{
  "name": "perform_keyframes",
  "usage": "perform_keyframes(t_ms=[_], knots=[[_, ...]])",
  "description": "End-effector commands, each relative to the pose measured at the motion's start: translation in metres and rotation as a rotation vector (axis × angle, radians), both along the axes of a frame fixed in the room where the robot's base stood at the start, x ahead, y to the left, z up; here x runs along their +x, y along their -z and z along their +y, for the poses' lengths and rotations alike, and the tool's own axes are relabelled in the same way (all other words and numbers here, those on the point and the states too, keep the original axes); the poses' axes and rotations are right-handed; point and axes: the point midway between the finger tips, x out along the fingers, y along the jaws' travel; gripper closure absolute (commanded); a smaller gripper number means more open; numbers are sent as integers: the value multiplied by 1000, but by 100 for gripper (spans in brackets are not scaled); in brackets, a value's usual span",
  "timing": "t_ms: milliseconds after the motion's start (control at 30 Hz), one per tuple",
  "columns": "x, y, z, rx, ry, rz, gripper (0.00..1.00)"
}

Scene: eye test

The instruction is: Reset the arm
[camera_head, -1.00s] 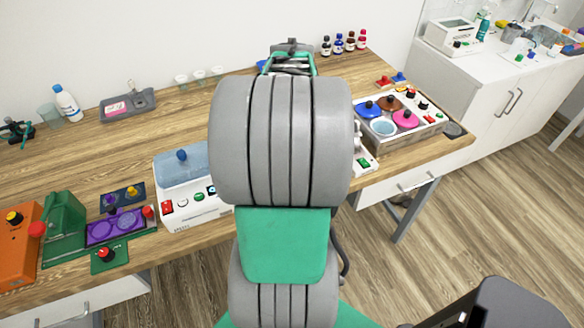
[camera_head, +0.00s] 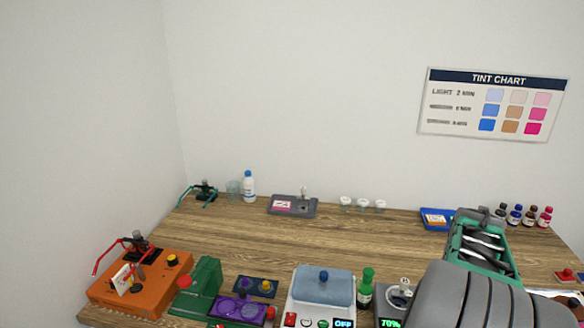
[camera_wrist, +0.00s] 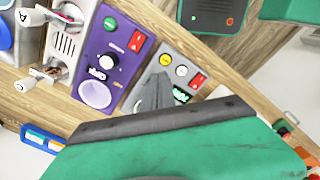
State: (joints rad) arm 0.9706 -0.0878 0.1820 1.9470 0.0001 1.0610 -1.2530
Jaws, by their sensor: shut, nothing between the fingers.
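My gripper (camera_wrist: 155,95) shows in the wrist view as grey fingers pressed together, with nothing between them. It hangs over a wooden bench, in front of a white-grey device (camera_wrist: 185,70) and beside a purple device (camera_wrist: 105,60). I cannot tell whether it touches either one. A green and dark grey part of my arm fills the bottom of that view. In the head view my arm (camera_head: 470,295) rises at the lower right over the bench. The fingertips cannot be made out there.
The bench (camera_head: 330,235) holds an orange device (camera_head: 140,285), a lidded blue-white device (camera_head: 322,290), a grey tray (camera_head: 292,206), a white bottle (camera_head: 249,187) and small bottles (camera_head: 530,216) at the back right. The bench's middle is clear. A tint chart (camera_head: 492,105) hangs on the wall.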

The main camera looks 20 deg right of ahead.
Motion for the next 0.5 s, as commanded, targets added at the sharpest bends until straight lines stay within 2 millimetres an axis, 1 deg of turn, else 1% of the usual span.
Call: perform_keyframes(t_ms=[33, 100, 200, 367, 467, 500], knots=[[-2, 7, 3, 7, 142, -1, 100], [-6, 15, 8, 16, 336, -2, 100], [-12, 28, 17, 30, 574, 3, 100], [-22, 37, 33, 32, 892, -7, 100], [-19, 37, 54, 26, 1037, -28, 100], [-14, 36, 68, 23, 1075, -45, 100]])
